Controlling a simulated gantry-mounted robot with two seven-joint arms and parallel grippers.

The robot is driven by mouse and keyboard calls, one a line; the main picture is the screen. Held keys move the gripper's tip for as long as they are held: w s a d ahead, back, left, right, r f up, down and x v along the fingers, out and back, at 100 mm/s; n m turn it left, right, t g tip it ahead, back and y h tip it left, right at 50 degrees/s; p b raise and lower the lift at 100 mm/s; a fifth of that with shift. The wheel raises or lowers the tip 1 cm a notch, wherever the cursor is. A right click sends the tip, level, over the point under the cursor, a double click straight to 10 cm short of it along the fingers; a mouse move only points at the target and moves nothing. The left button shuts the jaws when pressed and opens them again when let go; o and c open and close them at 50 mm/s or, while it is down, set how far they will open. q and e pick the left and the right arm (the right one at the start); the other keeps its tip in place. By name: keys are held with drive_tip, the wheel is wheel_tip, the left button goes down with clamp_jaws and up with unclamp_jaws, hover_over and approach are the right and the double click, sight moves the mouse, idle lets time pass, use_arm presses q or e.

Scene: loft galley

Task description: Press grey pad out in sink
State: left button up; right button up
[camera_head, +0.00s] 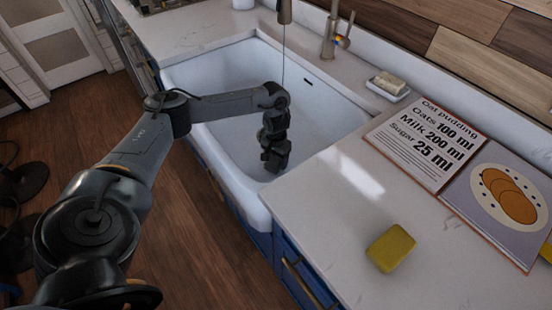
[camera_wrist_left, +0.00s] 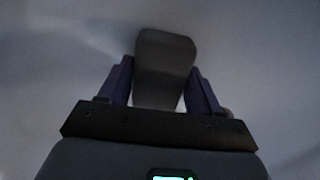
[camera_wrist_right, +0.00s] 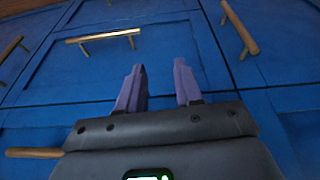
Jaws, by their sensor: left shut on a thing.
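The white sink (camera_head: 213,75) is set in the pale counter. My left gripper (camera_head: 273,163) reaches down into the sink near its right end. In the left wrist view my left gripper (camera_wrist_left: 163,85) is shut on the grey pad (camera_wrist_left: 165,62), with a finger on each side of it. The pale sink surface lies behind the pad; whether the pad touches it I cannot tell. In the head view the pad is not distinguishable from the dark gripper. My right gripper (camera_wrist_right: 158,85) is open and empty, facing blue cabinet fronts.
A brass tap (camera_head: 335,38) stands behind the sink, and a thin vertical line hangs from a spout (camera_head: 284,11). A soap dish (camera_head: 387,90) sits at the back. A yellow sponge (camera_head: 390,248) and an open recipe book (camera_head: 428,140) lie on the right counter. Cabinet handles (camera_wrist_right: 105,36) protrude.

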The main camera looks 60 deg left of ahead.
use_arm(q)
drive_tip(key=shift+f, duration=0.35)
drive_tip(key=shift+f, duration=0.1)
idle(0.6)
drive_tip(key=shift+f, duration=0.1)
idle(1.1)
drive_tip(key=shift+s+r+p, duration=0.1)
drive_tip(key=shift+r+p, duration=0.75)
drive_tip(key=shift+p, duration=0.2)
wheel_tip(320, 180, up, 5)
drive_tip(key=p, duration=0.6)
drive_tip(key=shift+f, duration=0.15)
wheel_tip(320, 180, up, 4)
drive_tip(key=p, duration=0.5)
drive_tip(key=shift+f, duration=0.15)
